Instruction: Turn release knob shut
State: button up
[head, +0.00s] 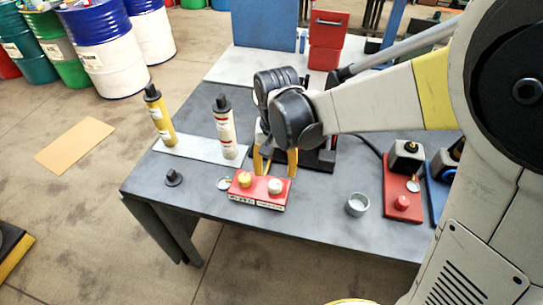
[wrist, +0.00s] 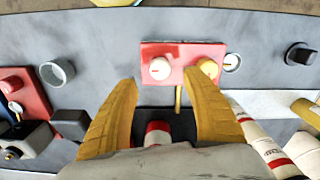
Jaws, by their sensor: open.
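A red block (head: 258,199) with a labelled front sits near the table's front edge. It carries a yellow knob (head: 244,179) and a white knob (head: 275,186). I cannot read the labels or tell which is the release knob. In the wrist view the white knob (wrist: 160,68) is left and the yellow knob (wrist: 208,67) right. My gripper (head: 275,164) points down just behind the block, its yellow fingers apart and empty. A dark device behind the block is partly hidden by my gripper.
Two bottles, yellow (head: 160,115) and white (head: 225,127), stand on a light plate at left. A black knob-like part (head: 173,177) lies at front left. A grey cup (head: 357,204) and a red plate (head: 402,190) are at right. Table between block and cup is clear.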

aim_at(275, 184)
notch_tip(275, 184, down, 7)
jog(key=shift+f+b, duration=0.15)
jog(key=shift+b, duration=1)
jog(key=c, duration=1.2)
